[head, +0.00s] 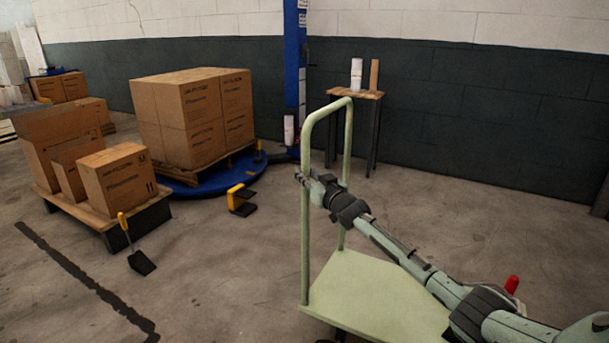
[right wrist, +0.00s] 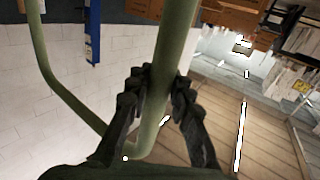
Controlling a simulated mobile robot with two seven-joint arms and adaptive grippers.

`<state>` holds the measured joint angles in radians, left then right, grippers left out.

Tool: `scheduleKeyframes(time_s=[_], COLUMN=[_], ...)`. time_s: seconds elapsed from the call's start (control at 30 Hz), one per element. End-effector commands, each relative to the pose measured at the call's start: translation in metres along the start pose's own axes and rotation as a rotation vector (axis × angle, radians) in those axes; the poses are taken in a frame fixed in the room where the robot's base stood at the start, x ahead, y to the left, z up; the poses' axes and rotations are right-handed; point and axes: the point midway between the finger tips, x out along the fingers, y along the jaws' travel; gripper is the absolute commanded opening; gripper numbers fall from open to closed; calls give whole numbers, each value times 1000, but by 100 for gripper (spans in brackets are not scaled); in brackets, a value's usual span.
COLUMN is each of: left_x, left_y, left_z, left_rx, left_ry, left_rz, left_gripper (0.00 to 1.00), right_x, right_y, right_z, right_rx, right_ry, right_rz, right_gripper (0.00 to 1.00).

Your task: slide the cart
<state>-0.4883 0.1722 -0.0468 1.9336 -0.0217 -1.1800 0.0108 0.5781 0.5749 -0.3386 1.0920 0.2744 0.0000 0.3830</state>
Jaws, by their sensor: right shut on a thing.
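The cart (head: 352,290) is a pale green flat trolley with a tall looped push handle (head: 305,240) at its left end. Its deck is bare where I see it; my right arm hides the right part. My right gripper (head: 308,180) is at the handle's left upright, about halfway up. In the right wrist view the fingers of my right gripper (right wrist: 152,90) are shut around the green handle tube (right wrist: 172,50), one finger on each side. My left gripper is not in view.
Cartons on a low platform (head: 148,222) stand left, with a black-and-yellow scoop (head: 140,262) before it. A carton stack (head: 192,115) sits on a blue round base (head: 215,183). A small table (head: 371,97) stands behind the cart.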

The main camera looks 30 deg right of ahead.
Motion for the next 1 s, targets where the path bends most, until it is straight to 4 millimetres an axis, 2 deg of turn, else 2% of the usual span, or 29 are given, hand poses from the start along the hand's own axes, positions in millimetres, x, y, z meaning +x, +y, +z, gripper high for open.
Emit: scheduleKeyframes(time_s=[0.03, 0.07, 0.23, 0.53, 0.67, 0.77, 1.0], left_x=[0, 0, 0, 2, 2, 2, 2], left_y=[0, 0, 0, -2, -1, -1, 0], left_z=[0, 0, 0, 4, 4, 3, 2], left_rx=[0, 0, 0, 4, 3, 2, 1], left_ry=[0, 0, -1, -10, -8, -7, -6], left_rz=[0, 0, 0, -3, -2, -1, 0], left_gripper=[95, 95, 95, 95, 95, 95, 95], right_x=[0, 0, 0, -1, -10, -26, -76], right_y=[1, 1, 1, 0, 0, 0, 0], right_z=[-2, -2, -1, 0, 2, 2, 2], right_rx=[0, 0, 0, 0, 1, 0, -1], right_ry=[3, 3, 2, 1, 0, -1, -1], right_rz=[2, 2, 1, 1, 0, 0, 0], right_gripper=[0, 22, 43, 43, 43, 43, 43])
